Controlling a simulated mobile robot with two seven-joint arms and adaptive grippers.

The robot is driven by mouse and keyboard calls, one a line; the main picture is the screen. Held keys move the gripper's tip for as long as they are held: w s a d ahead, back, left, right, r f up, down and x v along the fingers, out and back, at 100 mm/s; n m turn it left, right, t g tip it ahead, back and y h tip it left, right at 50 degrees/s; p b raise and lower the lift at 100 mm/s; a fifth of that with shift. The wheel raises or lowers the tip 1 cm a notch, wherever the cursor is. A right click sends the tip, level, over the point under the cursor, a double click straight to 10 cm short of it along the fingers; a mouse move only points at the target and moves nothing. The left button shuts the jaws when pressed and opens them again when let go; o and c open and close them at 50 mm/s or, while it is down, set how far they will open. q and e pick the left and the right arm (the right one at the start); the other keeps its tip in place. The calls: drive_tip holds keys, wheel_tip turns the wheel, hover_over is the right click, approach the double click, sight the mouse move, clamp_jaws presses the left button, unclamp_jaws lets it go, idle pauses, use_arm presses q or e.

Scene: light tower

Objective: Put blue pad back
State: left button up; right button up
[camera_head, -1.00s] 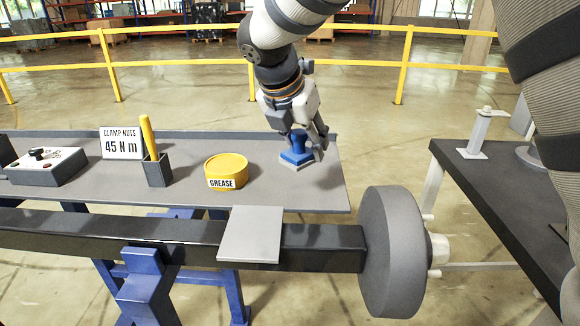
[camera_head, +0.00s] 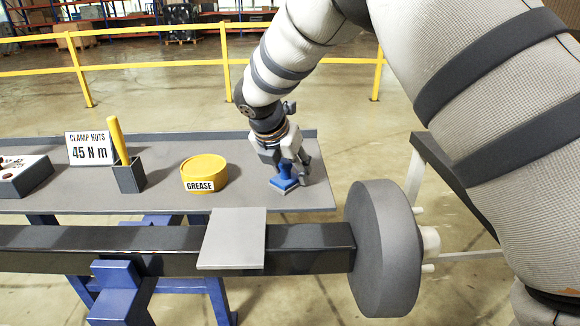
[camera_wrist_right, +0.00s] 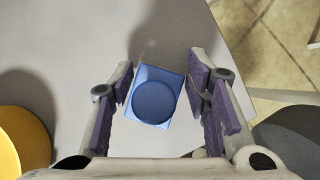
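The blue pad (camera_head: 284,179) stands on the grey shelf near its right end, to the right of the yellow grease tin. It has a square base and a round knob on top. My right gripper (camera_head: 290,170) points down over it. In the right wrist view, the pad (camera_wrist_right: 153,97) lies between the two fingers of my right gripper (camera_wrist_right: 163,95). The fingers are apart, with narrow gaps on both sides of the pad. The left finger is closer to it. My left gripper is not in view.
The grease tin (camera_head: 204,173), a holder (camera_head: 130,177) with a yellow stick and a torque sign (camera_head: 91,148) stand on the shelf (camera_head: 240,197). In front are a dark beam with a grey plate (camera_head: 233,238) and a large grey disc (camera_head: 383,250). A yellow railing runs behind.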

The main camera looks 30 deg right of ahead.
drive_tip(key=shift+o, duration=1.1)
drive_tip(key=shift+a+r, duration=0.1)
drive_tip(key=shift+r, duration=0.3)
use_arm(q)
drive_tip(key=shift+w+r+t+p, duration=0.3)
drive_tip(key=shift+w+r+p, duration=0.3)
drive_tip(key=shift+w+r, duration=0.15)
use_arm(e)
drive_tip(key=v, duration=1.1)
drive_tip(key=shift+r, duration=0.25)
drive_tip(key=shift+s+a, duration=0.15)
drive_tip(key=shift+a, duration=0.05)
